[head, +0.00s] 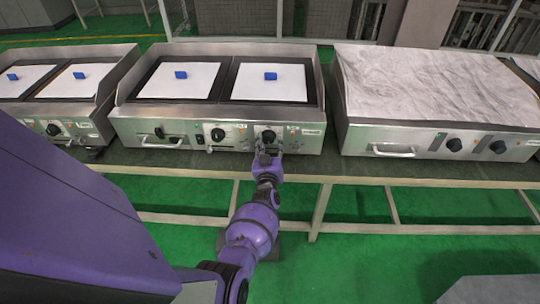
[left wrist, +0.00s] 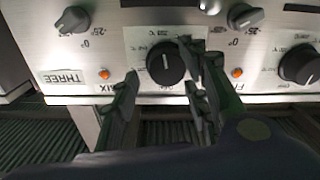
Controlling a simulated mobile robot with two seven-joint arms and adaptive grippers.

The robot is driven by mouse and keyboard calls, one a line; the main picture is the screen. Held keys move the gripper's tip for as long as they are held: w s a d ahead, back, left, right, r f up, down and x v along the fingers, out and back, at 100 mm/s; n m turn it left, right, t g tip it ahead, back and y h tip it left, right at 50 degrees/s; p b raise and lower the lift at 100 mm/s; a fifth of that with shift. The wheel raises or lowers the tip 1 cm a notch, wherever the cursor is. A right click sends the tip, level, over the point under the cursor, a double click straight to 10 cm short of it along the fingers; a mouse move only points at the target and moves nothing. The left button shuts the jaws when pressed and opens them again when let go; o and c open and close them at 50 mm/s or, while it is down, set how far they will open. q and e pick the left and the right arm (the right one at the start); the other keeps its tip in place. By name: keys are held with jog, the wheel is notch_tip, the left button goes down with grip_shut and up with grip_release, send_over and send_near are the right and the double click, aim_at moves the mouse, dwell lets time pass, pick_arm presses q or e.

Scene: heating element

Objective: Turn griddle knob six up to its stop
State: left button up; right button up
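Griddle knob six (left wrist: 165,64) is a round black knob with a pale pointer line, on the metal front panel of the middle griddle. A partly covered label ending in "IX" stands beside it in the left wrist view, which is upside down. The pointer line looks roughly vertical there. In the head view the knob (head: 268,135) is just beyond my left gripper (head: 267,150). In the left wrist view my left gripper (left wrist: 158,72) is open, its fingers apart on either side of the knob. I cannot tell whether the right-hand finger touches it. My right gripper is not in view.
Another black knob (head: 217,134) is to the left on the same panel. Small grey knobs (left wrist: 73,20) and orange lamps (left wrist: 104,74) flank knob six. White sheets with blue blocks (head: 270,76) lie on the griddle top. A covered griddle (head: 440,85) stands to the right.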

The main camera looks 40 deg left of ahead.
pick_arm(q)
jog(key=v, duration=1.1)
jog(key=shift+f, duration=0.1)
